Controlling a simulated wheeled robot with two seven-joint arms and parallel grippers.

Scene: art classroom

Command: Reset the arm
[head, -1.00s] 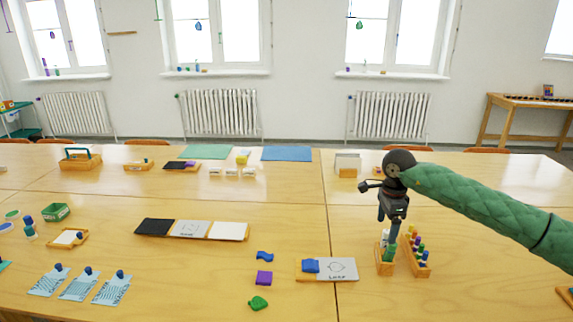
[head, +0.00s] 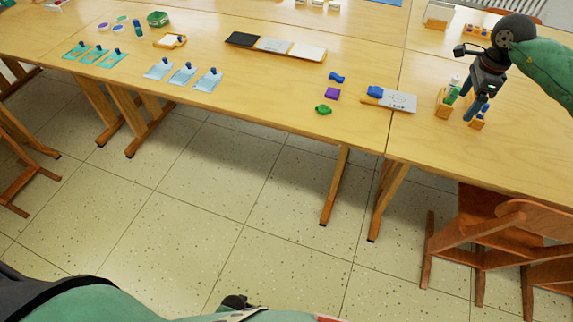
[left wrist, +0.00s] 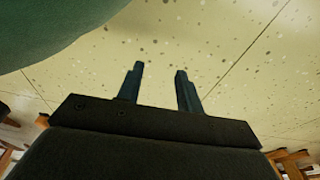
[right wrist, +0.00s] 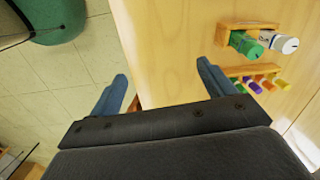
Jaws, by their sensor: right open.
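My right gripper (head: 473,106) hangs over the right part of the table, fingers down, beside and in front of two small wooden racks. In the right wrist view (right wrist: 162,76) its fingers are wide apart with nothing between them. The other rack (right wrist: 231,72) holds several coloured pieces. My left gripper (left wrist: 160,72) shows in the left wrist view with its fingers apart and empty, above the speckled floor.
A wooden chair (head: 500,225) stands at the lower right. The floor in front is open.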

